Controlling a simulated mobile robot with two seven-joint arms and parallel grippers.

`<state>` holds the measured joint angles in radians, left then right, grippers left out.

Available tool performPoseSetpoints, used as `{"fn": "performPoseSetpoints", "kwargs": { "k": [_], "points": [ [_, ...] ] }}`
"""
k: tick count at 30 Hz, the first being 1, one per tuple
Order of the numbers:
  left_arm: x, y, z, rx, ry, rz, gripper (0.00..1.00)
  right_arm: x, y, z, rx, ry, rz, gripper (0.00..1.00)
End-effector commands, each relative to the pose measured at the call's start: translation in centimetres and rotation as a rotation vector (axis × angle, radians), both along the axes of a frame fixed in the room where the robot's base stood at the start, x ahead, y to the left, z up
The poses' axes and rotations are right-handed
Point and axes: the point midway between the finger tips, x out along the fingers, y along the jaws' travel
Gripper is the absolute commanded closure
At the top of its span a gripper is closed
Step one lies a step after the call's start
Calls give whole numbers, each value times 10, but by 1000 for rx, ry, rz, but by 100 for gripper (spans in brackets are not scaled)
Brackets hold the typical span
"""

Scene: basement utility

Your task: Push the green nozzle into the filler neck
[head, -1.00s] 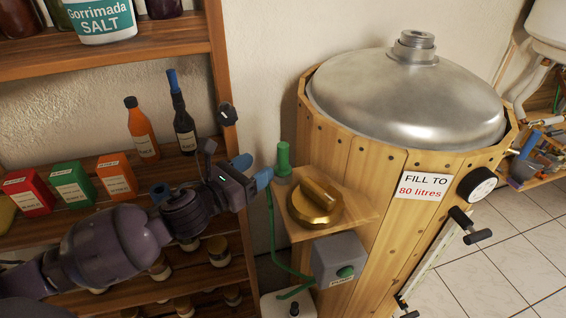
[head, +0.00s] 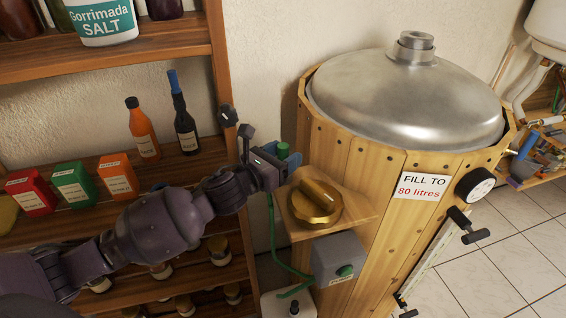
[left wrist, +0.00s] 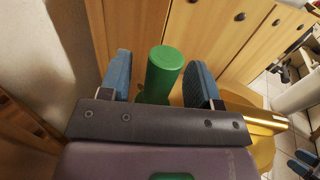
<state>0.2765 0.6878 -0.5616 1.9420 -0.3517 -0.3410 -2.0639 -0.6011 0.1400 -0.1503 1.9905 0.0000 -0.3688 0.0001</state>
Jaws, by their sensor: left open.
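The green nozzle (head: 283,151) stands upright at the left rear of the small wooden shelf on the barrel. Its green hose (head: 273,235) hangs down below. My left gripper (head: 279,161) is open around the nozzle. In the left wrist view the nozzle (left wrist: 164,68) stands between the two blue fingers, with a gap on each side. The gripper hides its lower part in the head view. A grey metal neck (head: 416,45), which may be the filler neck, rises from the domed lid.
A brass cap with a grip bar (head: 315,201) sits on the wooden shelf (head: 358,212), close to my gripper. A grey box with a green button (head: 339,258) is below it. A storage rack (head: 215,75) with bottles and cartons is at left. The space above the lid is clear.

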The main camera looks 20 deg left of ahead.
Motion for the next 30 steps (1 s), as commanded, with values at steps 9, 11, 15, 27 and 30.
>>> {"fn": "performPoseSetpoints", "kwargs": {
  "k": [9, 11, 15, 27, 30],
  "points": [
    [0, 0, 0, 0, 0, 0, 80, 0, -1, 0, -3, 0, 2, 49],
    [0, 0, 0, 0, 0, 0, 89, 0, -1, 0, -3, 0, 2, 49],
    [0, 0, 0, 0, 0, 0, 98, 0, -1, 0, -3, 0, 2, 49],
    [0, 0, 17, 1, -4, -2, 98, 0, -1, 2, -3, 0, 2, 49],
    [0, 0, 28, 3, -5, -2, 98, 0, -1, 3, -3, -1, 2, 49]
  ]
}}
